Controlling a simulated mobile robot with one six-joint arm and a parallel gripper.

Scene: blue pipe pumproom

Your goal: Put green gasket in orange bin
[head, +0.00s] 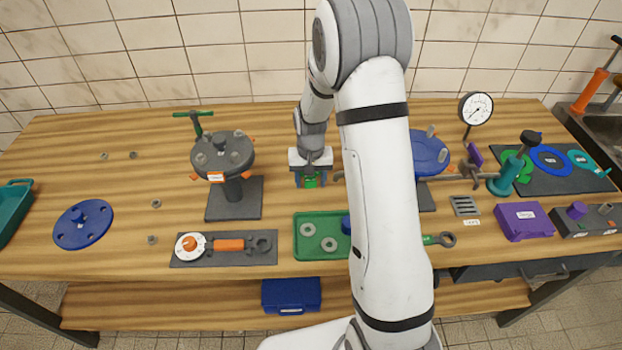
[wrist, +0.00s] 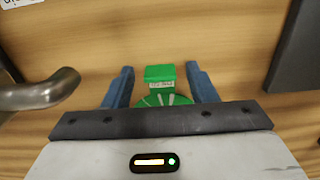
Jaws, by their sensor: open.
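My gripper (head: 310,182) points down over the middle of the bench, its blue fingers open. A green piece (head: 310,181) lies between the fingers; in the wrist view its labelled block (wrist: 159,73) and a round, pale-lined part (wrist: 163,99) show. The fingers stand either side, with gaps beside the block. I cannot tell whether this piece is a gasket. A green ring-shaped gasket (head: 512,170) lies on the dark mat at the right, partly behind a teal stand. I see no orange bin in either view.
A flanged stand (head: 223,155) is left of my gripper. A blue-topped stand (head: 430,153) is to the right, partly behind my arm. A green tray (head: 307,254) with metal rings lies in front. A teal bin (head: 12,215) is at the left edge. The bench's back left is mostly clear.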

